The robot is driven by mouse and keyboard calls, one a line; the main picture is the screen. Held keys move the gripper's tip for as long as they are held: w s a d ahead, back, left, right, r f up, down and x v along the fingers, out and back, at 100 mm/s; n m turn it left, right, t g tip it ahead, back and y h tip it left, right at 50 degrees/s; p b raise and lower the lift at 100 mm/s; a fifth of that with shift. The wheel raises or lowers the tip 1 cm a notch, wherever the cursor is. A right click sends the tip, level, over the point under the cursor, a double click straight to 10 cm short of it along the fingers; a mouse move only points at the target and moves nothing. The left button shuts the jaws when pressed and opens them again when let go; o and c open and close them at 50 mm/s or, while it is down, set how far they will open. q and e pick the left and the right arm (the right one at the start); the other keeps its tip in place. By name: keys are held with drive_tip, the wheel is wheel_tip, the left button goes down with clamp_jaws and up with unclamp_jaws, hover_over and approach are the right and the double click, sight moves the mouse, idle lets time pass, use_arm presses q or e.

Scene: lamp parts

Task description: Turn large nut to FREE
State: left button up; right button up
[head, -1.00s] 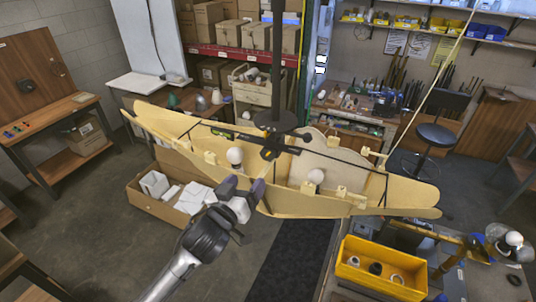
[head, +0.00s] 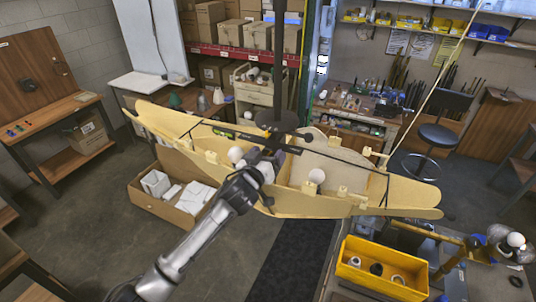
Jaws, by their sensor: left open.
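The boat-shaped wooden lamp (head: 320,205) hangs from a black pole (head: 276,70) with a dark round disc (head: 277,117) low on it. White bulbs (head: 316,176) sit inside the lamp. My left gripper (head: 270,160) is open at the lamp's near side, close below the hub under the disc. Its fingertips overlap the dark hub parts, and I cannot tell whether they touch. I cannot make out the large nut at the hub; the gripper and dark parts cover that area. My right gripper is not in view.
A cardboard box (head: 141,196) of white parts stands on the floor behind my left arm. A yellow bin (head: 345,283) with several ring-like parts sits at lower right. A black bar (head: 350,158) crosses the lamp.

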use_arm(q)
drive_tip(key=shift+w, duration=0.1)
drive_tip(key=shift+c, duration=0.4)
drive_tip(key=c, duration=0.8)
drive_tip(key=shift+m, duration=2.5)
drive_tip(key=shift+c, duration=0.2)
drive_tip(key=o, duration=0.9)
drive_tip(key=v, duration=1.4)
drive_tip(key=shift+w+d, duration=0.1)
